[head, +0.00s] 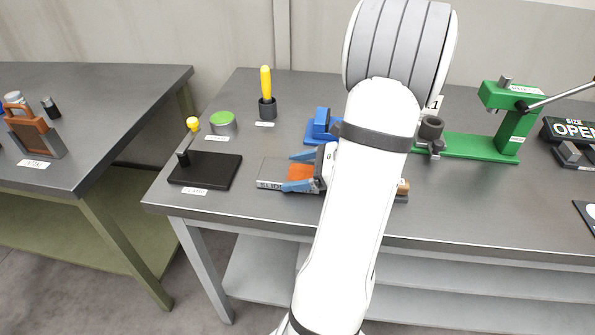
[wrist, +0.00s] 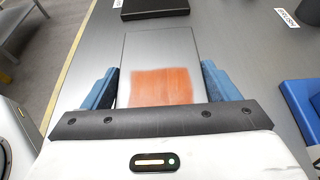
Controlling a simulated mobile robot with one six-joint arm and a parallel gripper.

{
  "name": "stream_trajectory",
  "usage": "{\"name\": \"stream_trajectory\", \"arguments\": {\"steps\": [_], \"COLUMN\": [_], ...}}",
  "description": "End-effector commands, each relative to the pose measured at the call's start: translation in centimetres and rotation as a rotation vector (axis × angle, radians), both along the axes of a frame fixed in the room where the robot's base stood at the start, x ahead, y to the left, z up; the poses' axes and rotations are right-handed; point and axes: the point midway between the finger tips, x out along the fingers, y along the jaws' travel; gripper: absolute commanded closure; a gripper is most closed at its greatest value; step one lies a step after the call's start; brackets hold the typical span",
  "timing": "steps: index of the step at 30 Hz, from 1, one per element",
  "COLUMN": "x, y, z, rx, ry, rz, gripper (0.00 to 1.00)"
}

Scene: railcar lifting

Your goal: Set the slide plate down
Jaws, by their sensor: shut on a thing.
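The slide plate (head: 272,170) is a flat grey plate with an orange-red patch, over the front left part of the middle bench. My gripper (head: 300,171) has its two blue fingers on opposite sides of the plate, around the orange patch, and is shut on it. In the wrist view the plate (wrist: 160,50) points away from my gripper (wrist: 160,76), lying level between the fingers. The plate is low over the bench top; I cannot tell whether it touches. A label reading "SLIDE" shows at its front edge, partly hidden.
A black base with a post (head: 205,170) stands left of the plate. Behind are a green-topped tin (head: 222,123), a yellow-handled tool in a cup (head: 266,95) and a blue block (head: 321,124). A green press (head: 480,146) stands right. My arm hides part of the bench.

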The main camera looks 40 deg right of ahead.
Motion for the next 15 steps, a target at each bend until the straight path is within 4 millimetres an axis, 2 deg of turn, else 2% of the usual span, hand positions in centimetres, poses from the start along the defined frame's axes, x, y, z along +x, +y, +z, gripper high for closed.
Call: {"name": "stream_trajectory", "arguments": {"steps": [7, 8, 13, 15], "x": [-0.01, -0.01, -0.02, -0.02], "y": [-0.04, -0.05, -0.06, -0.07], "z": [-0.34, -0.27, -0.24, -0.23], "rx": [0.000, 0.000, 0.000, 0.000], "ry": [-0.001, 0.000, 0.000, 0.000], "rz": [-0.001, -0.001, -0.001, -0.001], "gripper": [0.50, 0.16, 0.02, 0.00]}}
